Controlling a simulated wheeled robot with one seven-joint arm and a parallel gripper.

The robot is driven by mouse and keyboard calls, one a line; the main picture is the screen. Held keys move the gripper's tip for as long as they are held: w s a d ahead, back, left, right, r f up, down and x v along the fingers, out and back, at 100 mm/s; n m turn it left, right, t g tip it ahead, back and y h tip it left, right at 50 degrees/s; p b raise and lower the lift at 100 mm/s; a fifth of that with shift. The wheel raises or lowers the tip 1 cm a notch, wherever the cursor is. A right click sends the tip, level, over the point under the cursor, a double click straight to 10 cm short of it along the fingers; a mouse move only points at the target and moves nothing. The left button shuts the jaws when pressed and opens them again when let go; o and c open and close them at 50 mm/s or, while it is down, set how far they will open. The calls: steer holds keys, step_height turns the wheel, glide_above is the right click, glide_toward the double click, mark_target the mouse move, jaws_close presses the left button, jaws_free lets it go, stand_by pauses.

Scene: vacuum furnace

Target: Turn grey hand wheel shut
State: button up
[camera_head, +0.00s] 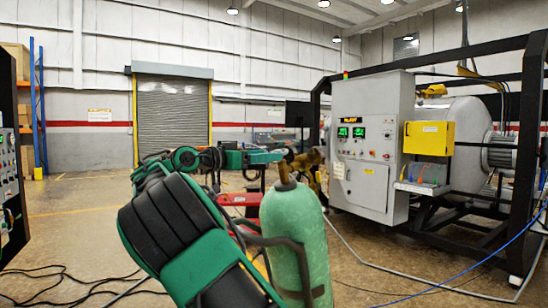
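No grey hand wheel can be made out clearly in the head view. A green gas cylinder (297,238) stands upright in the middle foreground, with a brown neck (285,172) on top. My green and black arm rises from the bottom, bends and reaches right, behind the cylinder's top. Its end, my gripper (289,156), is small and lies close to the cylinder's neck in the picture. The fingers cannot be made out, and whether they touch anything is unclear.
A grey control cabinet (371,145) with green displays stands right of centre. Behind it is a large furnace vessel (465,140) in a black frame, with a yellow box (429,138). Cables and a blue hose cross the floor. A roller door (173,121) is at the back left.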

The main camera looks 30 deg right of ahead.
mark_target(288, 161)
steer(key=d, duration=0.3)
steer(key=w+d, duration=0.1)
steer(key=d, duration=0.3)
steer(key=w+d, duration=0.1)
steer(key=d, duration=0.2)
steer(key=shift+d, duration=0.35)
steer(key=shift+c, duration=0.6)
steer(key=c, duration=0.9)
